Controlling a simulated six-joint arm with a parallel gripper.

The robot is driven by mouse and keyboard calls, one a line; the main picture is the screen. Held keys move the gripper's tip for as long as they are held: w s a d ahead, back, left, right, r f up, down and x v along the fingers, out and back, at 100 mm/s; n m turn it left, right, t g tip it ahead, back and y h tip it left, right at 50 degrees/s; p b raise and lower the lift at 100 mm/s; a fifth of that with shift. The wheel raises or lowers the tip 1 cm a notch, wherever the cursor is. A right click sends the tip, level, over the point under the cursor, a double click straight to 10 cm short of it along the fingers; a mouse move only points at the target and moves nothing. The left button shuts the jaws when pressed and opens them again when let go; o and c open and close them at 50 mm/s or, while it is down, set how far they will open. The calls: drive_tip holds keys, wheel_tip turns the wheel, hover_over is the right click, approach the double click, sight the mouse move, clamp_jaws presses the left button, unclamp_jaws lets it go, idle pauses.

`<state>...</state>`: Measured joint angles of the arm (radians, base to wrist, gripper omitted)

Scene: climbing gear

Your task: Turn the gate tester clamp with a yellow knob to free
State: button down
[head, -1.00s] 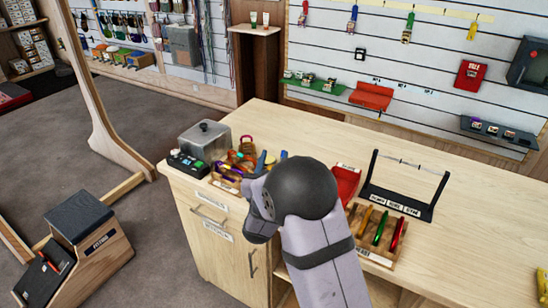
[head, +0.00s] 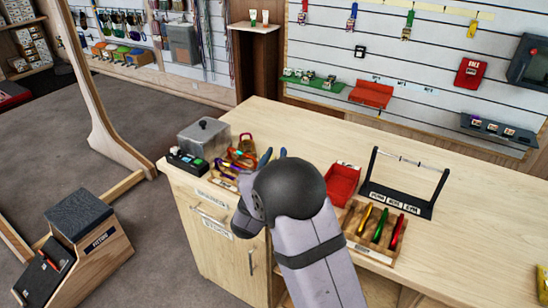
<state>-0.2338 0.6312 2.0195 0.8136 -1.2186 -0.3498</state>
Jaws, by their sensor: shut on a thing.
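I cannot make out a gate tester clamp with a yellow knob. My arm covers part of the counter where it may stand. My arm reaches in from the bottom, its dark round joint above the counter's front edge. My gripper is hidden behind the arm, so its jaws do not show. Several coloured pieces of gear (head: 240,155), orange, red and purple, lie just left of the arm. Two blue tips (head: 265,157) stick up behind the arm; I cannot tell what they belong to.
On the wooden counter (head: 480,215) stand a grey metal box (head: 205,137), a black box with coloured buttons (head: 187,163), a red bin (head: 343,183), a black frame with a crossbar (head: 402,205) and a wooden tray (head: 352,222) of coloured pieces.

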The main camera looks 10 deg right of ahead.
drive_tip(key=m+g+h, duration=0.2)
drive_tip(key=h, duration=0.1)
drive_tip(key=d+m+g+h, duration=0.1)
drive_tip(key=m+g+h, duration=0.1)
drive_tip(key=shift+s+f, duration=0.1)
drive_tip(key=shift+s, duration=0.3)
drive_tip(key=m+g+h, duration=0.1)
drive_tip(key=g, duration=0.1)
drive_tip(key=m+g+h+b, duration=0.1)
drive_tip(key=shift+s+d+m+g, duration=0.2)
drive_tip(key=shift+s+m+g, duration=0.15)
drive_tip(key=shift+m+g, duration=0.05)
drive_tip(key=m+g, duration=0.1)
drive_tip(key=g, duration=0.1)
drive_tip(key=s+m+g+h+b, duration=0.1)
drive_tip(key=shift+d+m+g+h, duration=0.2)
drive_tip(key=shift+m+g+h, duration=0.1)
drive_tip(key=shift+g, duration=0.1)
drive_tip(key=shift+s+m+g+b, duration=0.2)
drive_tip(key=shift+m+g, duration=0.3)
drive_tip(key=shift+g, duration=0.25)
drive_tip(key=shift+s+m+g+b, duration=0.15)
drive_tip(key=shift+m+g, duration=0.35)
drive_tip(key=shift+g, duration=0.25)
drive_tip(key=shift+s+d+m+g, duration=0.1)
drive_tip(key=shift+m+g, duration=0.3)
drive_tip(key=shift+g, duration=0.3)
drive_tip(key=c, duration=1.5)
unclamp_jaws()
